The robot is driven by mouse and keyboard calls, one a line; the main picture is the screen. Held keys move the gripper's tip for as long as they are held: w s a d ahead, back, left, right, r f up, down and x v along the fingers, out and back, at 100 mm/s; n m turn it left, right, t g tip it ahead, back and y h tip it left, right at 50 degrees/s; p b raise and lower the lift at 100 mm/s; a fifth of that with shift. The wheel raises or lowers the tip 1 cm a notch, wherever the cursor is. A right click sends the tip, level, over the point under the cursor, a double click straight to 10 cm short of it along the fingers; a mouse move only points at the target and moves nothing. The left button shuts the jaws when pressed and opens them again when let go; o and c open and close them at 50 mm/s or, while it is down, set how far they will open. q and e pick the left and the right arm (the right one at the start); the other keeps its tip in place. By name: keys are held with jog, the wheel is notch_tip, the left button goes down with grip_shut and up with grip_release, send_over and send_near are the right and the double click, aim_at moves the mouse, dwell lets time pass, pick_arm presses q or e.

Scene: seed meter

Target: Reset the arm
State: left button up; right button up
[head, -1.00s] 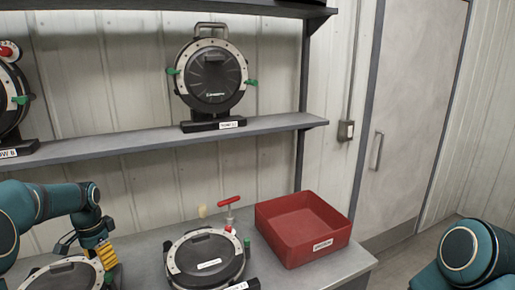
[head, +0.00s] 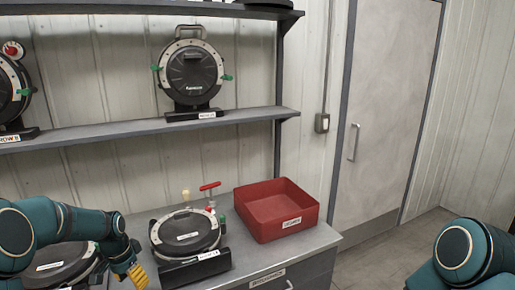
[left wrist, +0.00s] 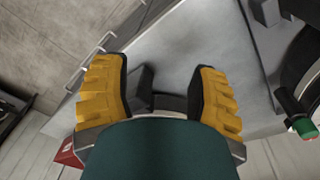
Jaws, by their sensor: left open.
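My left arm (head: 75,222), teal, comes in from the left in the head view and bends down over the bench. My left gripper (head: 134,277) has yellow ribbed fingers and hangs at the front of the bench, between two black seed meters. In the left wrist view the gripper (left wrist: 158,85) is open, with no object held between its fingers. Part of my right arm (head: 470,255) shows at the lower right of the head view. Its gripper is out of view.
One seed meter (head: 187,230) lies face up on the bench, another (head: 50,268) partly behind my left arm. Another meter (head: 192,75) stands on the shelf (head: 150,126). Floor is clear by the door (head: 385,100).

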pick_arm(q)
jog(key=s+d+f+n+h+b, duration=0.1)
jog(key=s+d+f, duration=0.2)
jog(key=d+f, duration=0.55)
jog(key=s+d+f+n+h+b, duration=0.1)
jog(key=s+d+f, duration=0.2)
jog(key=d+f, duration=0.5)
jog(key=s+d+f+n+t+h+b, duration=0.1)
jog(key=s+d+f+n, duration=0.3)
jog(key=s+d, duration=0.8)
jog(key=shift+s+f+b, duration=0.65)
jog(key=shift+s+f, duration=0.15)
jog(key=shift+s, duration=0.2)
jog(key=shift+c, duration=1.1)
jog(key=shift+a, duration=0.1)
